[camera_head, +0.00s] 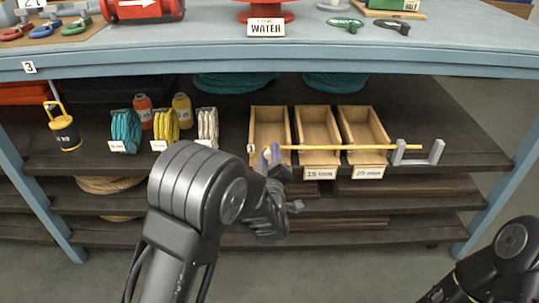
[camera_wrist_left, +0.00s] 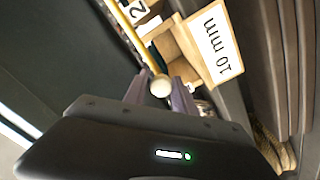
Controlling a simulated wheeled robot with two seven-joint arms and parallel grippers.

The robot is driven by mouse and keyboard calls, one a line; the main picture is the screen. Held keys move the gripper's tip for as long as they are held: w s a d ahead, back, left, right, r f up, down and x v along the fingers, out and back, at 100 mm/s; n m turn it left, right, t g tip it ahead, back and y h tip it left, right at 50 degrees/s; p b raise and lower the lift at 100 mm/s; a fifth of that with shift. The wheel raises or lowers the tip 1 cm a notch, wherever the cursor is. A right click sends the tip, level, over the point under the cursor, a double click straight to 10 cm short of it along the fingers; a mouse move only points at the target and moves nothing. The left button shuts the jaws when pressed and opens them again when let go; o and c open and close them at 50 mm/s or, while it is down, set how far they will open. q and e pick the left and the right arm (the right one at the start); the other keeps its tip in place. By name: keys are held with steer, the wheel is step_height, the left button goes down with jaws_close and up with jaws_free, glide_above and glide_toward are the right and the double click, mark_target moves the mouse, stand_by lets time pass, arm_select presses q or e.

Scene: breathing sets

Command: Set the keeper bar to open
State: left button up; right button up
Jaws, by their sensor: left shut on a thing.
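The keeper bar (camera_head: 340,147) is a thin yellow rod lying roughly level across the fronts of the wooden bins. Its right end is at a grey U-shaped bracket (camera_head: 418,153); I cannot tell if it rests in it. My left gripper (camera_head: 270,155) is at the bar's left end, in front of the leftmost bin, shut on it. In the left wrist view, the purple-grey fingers (camera_wrist_left: 160,92) are on either side of a pale round knob (camera_wrist_left: 160,86) at the end of the yellow bar (camera_wrist_left: 124,32). My right arm shows at the lower right, its gripper out of view.
Three open wooden bins (camera_head: 318,164) stand on the dark shelf, with size labels. Coiled cords (camera_head: 126,130), small bottles and a yellow-black item (camera_head: 62,130) stand to the left. The blue-grey tabletop (camera_head: 210,55) overhangs the shelf. The shelf right of the bracket is clear.

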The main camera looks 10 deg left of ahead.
arm_select(q)
jaws_close()
steer(key=shift+f, duration=0.1)
steer(key=shift+a, duration=0.15)
stand_by(0.5)
